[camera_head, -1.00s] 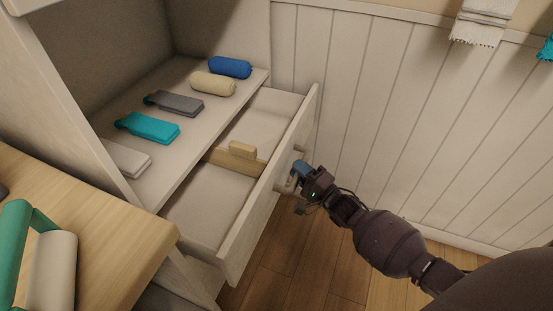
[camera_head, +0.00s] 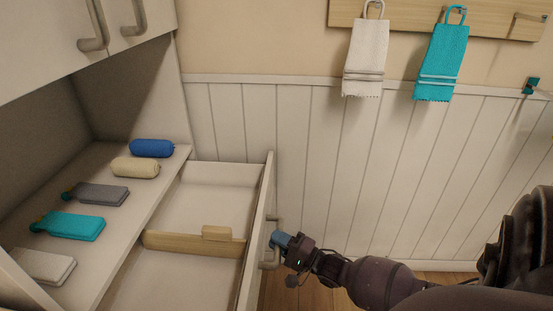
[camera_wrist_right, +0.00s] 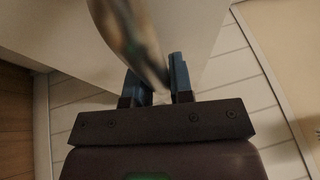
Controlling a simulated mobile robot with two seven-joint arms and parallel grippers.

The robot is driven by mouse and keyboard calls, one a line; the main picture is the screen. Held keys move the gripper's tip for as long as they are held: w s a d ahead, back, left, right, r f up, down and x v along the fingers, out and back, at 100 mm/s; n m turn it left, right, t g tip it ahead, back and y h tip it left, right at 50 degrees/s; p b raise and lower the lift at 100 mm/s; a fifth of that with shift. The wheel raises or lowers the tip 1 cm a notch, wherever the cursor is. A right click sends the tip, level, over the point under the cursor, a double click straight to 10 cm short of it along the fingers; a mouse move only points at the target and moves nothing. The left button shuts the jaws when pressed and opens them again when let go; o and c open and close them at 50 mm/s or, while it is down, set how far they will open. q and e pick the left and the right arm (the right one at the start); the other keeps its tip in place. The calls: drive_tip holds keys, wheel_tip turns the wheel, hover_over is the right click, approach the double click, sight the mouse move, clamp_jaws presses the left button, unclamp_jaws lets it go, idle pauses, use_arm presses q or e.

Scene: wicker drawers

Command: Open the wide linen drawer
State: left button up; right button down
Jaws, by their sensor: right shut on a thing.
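The wide linen drawer (camera_head: 258,220) is pulled out from the white cabinet, with its inside showing. It looks empty apart from a wooden divider (camera_head: 195,242) with a small wooden block on it. My right gripper (camera_head: 276,241) is at the front of the drawer, shut on its metal handle (camera_head: 268,261). In the right wrist view the handle (camera_wrist_right: 135,45) runs blurred between the two blue fingers (camera_wrist_right: 158,82). My left gripper is not in view.
On the shelf above the drawer lie a blue roll (camera_head: 152,148), a cream roll (camera_head: 135,167), and grey (camera_head: 101,194), teal (camera_head: 72,226) and white (camera_head: 42,265) folded cloths. White (camera_head: 366,58) and teal (camera_head: 441,62) towels hang on the wall rail. A panelled wall stands behind.

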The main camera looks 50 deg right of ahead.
drive_tip(key=c, duration=1)
unclamp_jaws()
use_arm(q)
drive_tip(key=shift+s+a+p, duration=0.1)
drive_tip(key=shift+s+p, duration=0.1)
drive_tip(key=shift+p, duration=0.25)
use_arm(e)
drive_tip(key=v, duration=1)
drive_tip(key=shift+s+d, duration=0.1)
drive_tip(key=shift+s, duration=0.25)
drive_tip(key=shift+s, duration=0.1)
